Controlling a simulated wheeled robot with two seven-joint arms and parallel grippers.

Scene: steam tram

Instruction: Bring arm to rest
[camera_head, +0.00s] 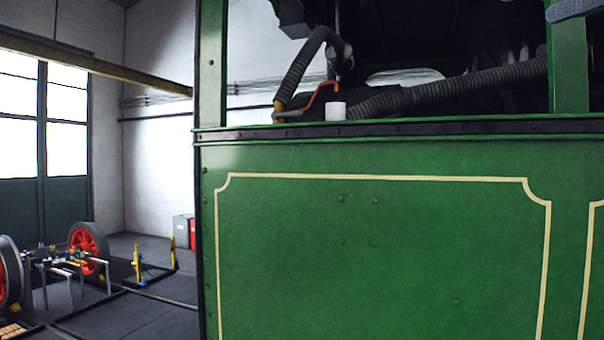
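Neither of my grippers shows in the head view, and I cannot make out an arm for certain. The green tram side (380,250) with cream lining fills the middle and right of the view. Above it is an open window with a dark ledge (420,128). Ribbed dark hoses (450,88) run through the dark cab interior.
A blue-grey part (575,8) cuts into the top right corner; I cannot tell what it is. At left, a red-spoked wheelset (88,246) stands on the dark floor. Floor left of the tram is partly clear.

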